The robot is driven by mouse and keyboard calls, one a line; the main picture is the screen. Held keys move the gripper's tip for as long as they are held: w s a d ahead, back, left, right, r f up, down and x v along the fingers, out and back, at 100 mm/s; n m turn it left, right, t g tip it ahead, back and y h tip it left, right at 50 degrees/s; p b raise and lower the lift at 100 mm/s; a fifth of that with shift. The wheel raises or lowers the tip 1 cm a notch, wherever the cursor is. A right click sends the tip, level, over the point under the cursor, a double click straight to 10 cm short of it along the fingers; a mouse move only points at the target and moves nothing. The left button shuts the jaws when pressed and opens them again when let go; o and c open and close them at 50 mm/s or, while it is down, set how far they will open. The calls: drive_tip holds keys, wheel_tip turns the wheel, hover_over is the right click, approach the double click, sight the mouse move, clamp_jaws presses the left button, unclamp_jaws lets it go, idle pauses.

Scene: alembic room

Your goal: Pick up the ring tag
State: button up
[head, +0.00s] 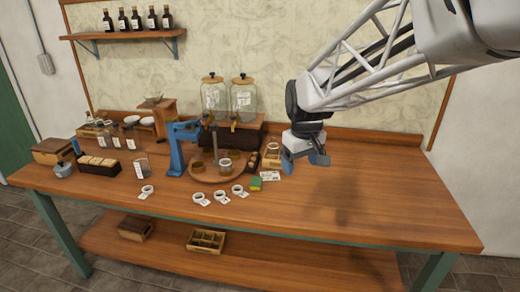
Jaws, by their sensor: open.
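Several white ring tags with paper labels lie on the wooden table (380,190). One ring tag (147,190) lies alone toward the left front. A row of ring tags lies near the front edge: one on the left (200,198), one in the middle (220,197) and one on the right (239,191). My gripper (306,166) hangs above the table to the right of the tags, with its blue fingers apart and nothing seen between them. The tags are too small to read.
A blue press (181,150) and a round wooden board (216,176) with jars stand behind the tags. Two glass dispensers (243,100) stand at the back. The table's right half is clear.

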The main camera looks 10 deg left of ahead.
drive_tip(key=w+a+f+n, duration=0.1)
drive_tip(key=w+a+f, duration=0.15)
drive_tip(key=a, duration=0.25)
drive_tip(key=w+a+f+n, duration=0.1)
drive_tip(key=w+a, duration=0.2)
drive_tip(key=a, duration=0.1)
drive_tip(key=n+g, duration=0.1)
drive_tip(key=n, duration=0.5)
approach(198, 199)
drive_tip(key=shift+r, duration=0.2)
drive_tip(key=shift+f, duration=0.1)
drive_tip(key=shift+f, duration=1.2)
drive_tip(key=shift+f, duration=0.1)
drive_tip(key=shift+w+a+f, duration=0.1)
drive_tip(key=shift+a+f, duration=0.05)
drive_tip(key=shift+f, duration=2.4)
